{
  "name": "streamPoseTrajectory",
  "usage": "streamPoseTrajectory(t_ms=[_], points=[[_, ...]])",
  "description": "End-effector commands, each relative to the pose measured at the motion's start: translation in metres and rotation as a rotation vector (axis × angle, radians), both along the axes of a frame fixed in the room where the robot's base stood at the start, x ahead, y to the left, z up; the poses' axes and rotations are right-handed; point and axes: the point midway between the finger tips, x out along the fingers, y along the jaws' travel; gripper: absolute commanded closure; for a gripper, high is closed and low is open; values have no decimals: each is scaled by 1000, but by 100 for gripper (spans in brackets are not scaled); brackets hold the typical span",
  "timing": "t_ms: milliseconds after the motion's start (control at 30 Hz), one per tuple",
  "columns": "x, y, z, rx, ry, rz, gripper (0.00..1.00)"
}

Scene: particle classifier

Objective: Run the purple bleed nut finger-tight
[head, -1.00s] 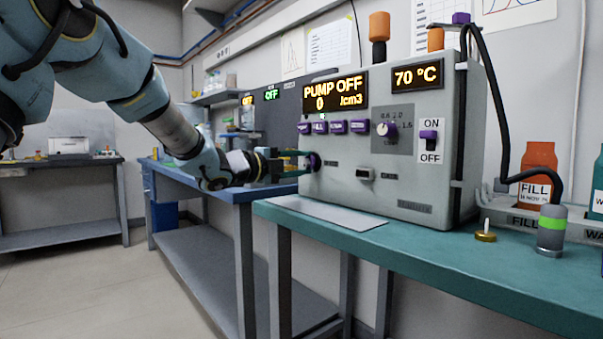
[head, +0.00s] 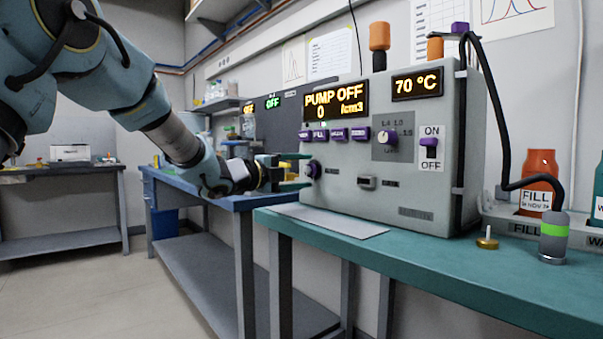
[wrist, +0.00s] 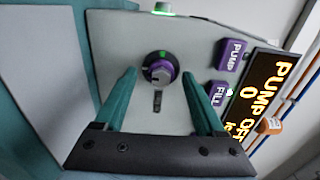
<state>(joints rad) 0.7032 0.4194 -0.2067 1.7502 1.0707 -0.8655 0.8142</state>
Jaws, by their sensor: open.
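The purple bleed nut (head: 314,169) sticks out of the lower left of the grey machine's front (head: 400,195). In the wrist view the fingers (wrist: 158,75) lie on either side of the nut, with a gap on each side. I cannot tell whether the fingertips reach past its face.
Purple buttons (head: 320,135), one marked FILL, sit just above the nut, under the PUMP OFF display (head: 337,100). A pale sheet (head: 330,220) lies on the teal bench (head: 420,255) below. A brass piece (head: 487,243) and a hose end (head: 553,235) stand at the right.

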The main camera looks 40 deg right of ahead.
Motion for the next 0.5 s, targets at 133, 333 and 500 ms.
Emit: streamPoseTrajectory(t_ms=[133, 333, 500], points=[[0, 3, 1, -1, 0, 0, 28], [2, 30, 2, 0, -1, 3, 28], [4, 65, 2, -1, -1, 3, 28]])
